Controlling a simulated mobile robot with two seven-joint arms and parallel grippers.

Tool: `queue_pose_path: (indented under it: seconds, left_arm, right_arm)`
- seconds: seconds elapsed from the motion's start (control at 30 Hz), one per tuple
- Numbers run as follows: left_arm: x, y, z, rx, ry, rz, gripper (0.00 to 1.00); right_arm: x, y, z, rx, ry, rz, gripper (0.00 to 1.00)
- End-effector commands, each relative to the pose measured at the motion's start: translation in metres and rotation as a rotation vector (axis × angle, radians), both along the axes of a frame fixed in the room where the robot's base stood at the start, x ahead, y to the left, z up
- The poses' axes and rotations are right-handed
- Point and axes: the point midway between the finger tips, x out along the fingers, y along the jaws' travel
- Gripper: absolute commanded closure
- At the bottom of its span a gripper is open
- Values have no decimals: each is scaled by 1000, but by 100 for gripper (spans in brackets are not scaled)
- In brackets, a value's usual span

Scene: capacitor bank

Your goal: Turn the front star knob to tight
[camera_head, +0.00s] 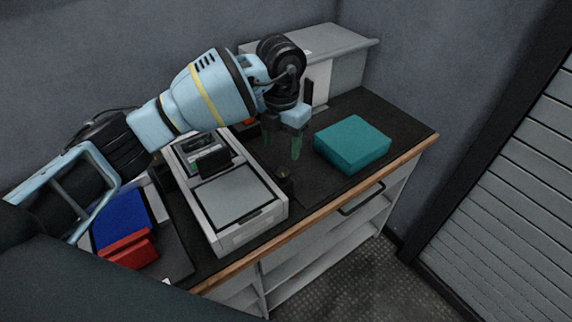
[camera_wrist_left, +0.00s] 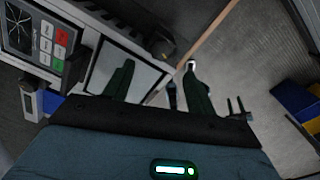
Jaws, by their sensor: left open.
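My left gripper (camera_head: 282,146) reaches in from the left above the dark bench top, its two green fingers apart and pointing down. In the left wrist view the fingers (camera_wrist_left: 159,68) stand apart, with nothing clearly gripped between them. A small dark knob-like piece (camera_head: 283,173) stands on the bench beside the grey-white device, just below and in front of the fingers in the head view. A dark piece (camera_wrist_left: 162,46) beyond the fingertips in the wrist view may be the same one. Its star shape and any tight mark are too small to make out. My right gripper is not seen.
The grey-white device (camera_head: 243,233) lies left of the fingers. A teal box (camera_head: 352,142) sits to the right. A grey cabinet (camera_head: 348,62) stands behind. Blue (camera_head: 122,215) and red (camera_head: 130,249) items lie at left. The wooden front edge (camera_head: 315,219) borders the bench.

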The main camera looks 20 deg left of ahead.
Motion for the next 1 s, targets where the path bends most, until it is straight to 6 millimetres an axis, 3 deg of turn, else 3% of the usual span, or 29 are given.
queue_pose_path:
  seconds: [0.17,0.6,1.0]
  left_arm:
    - [-1,0,-7,-2,3,0,44]
    - [-1,-1,-67,-5,5,-1,44]
    - [-1,-1,-79,-6,1,-2,44]
  right_arm:
    - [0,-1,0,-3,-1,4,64]
    - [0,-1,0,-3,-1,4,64]
    - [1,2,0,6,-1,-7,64]
